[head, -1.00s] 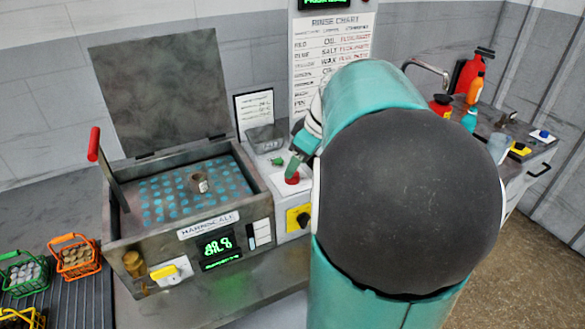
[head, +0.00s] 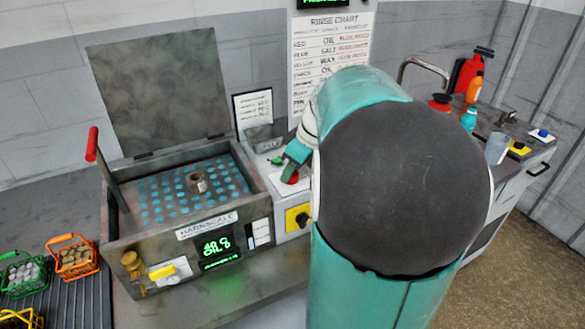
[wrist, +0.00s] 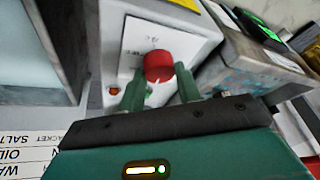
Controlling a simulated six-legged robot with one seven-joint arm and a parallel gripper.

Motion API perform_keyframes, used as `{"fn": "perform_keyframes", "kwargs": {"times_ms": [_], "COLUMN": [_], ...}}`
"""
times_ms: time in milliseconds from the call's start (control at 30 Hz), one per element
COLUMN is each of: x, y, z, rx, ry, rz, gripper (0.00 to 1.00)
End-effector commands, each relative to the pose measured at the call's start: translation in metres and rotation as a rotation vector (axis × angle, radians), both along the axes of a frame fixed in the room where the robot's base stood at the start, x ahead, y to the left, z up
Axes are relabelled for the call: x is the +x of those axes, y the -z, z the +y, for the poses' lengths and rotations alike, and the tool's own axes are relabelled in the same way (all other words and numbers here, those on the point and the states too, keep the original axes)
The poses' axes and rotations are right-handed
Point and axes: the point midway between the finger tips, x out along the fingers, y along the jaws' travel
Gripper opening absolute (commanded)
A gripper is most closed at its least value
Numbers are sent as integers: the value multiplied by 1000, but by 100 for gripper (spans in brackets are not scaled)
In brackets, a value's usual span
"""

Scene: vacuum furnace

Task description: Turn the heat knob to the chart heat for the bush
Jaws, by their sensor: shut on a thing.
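The red heat knob (wrist: 158,66) stands on a white panel with a small pointer mark in the wrist view; it also shows in the head view (head: 290,178), partly covered. My gripper (wrist: 159,84) has its two green fingers on either side of the knob and is shut on it. In the head view my gripper (head: 294,163) reaches down to the knob from the right. The bush (head: 198,182), a short metal ring, sits on the blue-dotted floor of the open tank (head: 130,235). A small framed chart (head: 255,112) stands behind; its text is too small to read.
The tank's lid (head: 165,90) is up, and a red-handled lever (head: 93,145) stands at its left. A green-lit display (head: 216,247) and a yellow switch (head: 297,217) are on the front. Baskets (head: 75,258) stand at left. My arm hides much of the right.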

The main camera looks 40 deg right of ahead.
Motion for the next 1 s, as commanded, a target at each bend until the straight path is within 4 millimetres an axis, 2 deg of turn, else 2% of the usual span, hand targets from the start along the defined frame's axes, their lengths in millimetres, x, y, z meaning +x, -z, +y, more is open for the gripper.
{"fn": "perform_keyframes", "kwargs": {"times_ms": [367, 1000], "x": [0, -1], "y": [-1, -2], "z": [1, 3], "rx": [-1, -3], "ry": [157, 741], "rz": [-1, -3], "gripper": [11, 11]}}
